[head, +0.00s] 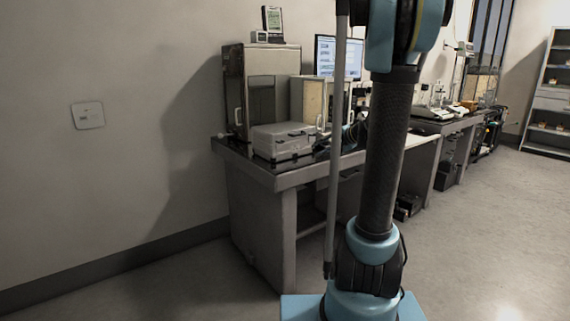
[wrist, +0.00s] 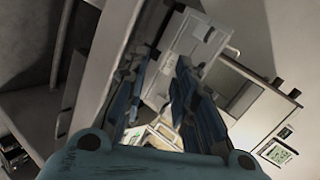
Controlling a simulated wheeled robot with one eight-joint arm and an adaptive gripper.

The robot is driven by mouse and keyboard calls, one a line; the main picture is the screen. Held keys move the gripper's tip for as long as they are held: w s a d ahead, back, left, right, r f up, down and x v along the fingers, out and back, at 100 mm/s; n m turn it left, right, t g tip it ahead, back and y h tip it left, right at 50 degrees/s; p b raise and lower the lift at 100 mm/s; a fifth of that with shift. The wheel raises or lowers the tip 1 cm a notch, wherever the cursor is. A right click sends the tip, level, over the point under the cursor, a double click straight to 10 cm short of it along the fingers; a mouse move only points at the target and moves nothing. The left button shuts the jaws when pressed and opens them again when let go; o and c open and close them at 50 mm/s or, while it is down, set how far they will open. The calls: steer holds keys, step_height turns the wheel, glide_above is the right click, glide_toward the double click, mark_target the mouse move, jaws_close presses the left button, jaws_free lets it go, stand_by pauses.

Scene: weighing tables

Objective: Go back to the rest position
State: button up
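My gripper (wrist: 162,68) shows in the wrist view with its two dark blue fingers apart and nothing visible between them. In the head view, a dark part near my gripper (head: 355,132) shows over the table, mostly hidden behind my arm. A grey case (head: 283,138) with a handle lies on the dark-topped table (head: 300,177). The case also shows beyond the fingers in the wrist view (wrist: 205,42). I cannot tell the distance between the fingers and the case.
A large metal cabinet (head: 272,78) and a smaller lit chamber (head: 311,101) stand behind the case. A monitor (head: 325,52) is behind them. A device with a display (head: 271,20) is on top. More tables extend right. Open floor (head: 470,220) lies at the right.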

steer(key=s+a+f+n+g+h, duration=0.2)
steer(key=s+a+f, duration=0.1)
steer(key=s, duration=0.8)
steer(key=s+d+f+n+g+h, duration=0.1)
steer(key=s+f, duration=0.3)
steer(key=s, duration=0.4)
steer(key=s+d+f+n+g+h, duration=0.2)
steer(key=s+d+f+h, duration=0.1)
steer(key=s, duration=0.6)
steer(key=s+d+f+n+g+h, duration=0.1)
steer(key=s+d+f+n+h, duration=0.1)
steer(key=s+f, duration=0.3)
steer(key=s, duration=0.4)
steer(key=shift+n+g, duration=0.3)
steer(key=shift+g, duration=0.1)
steer(key=shift+d+f, duration=0.1)
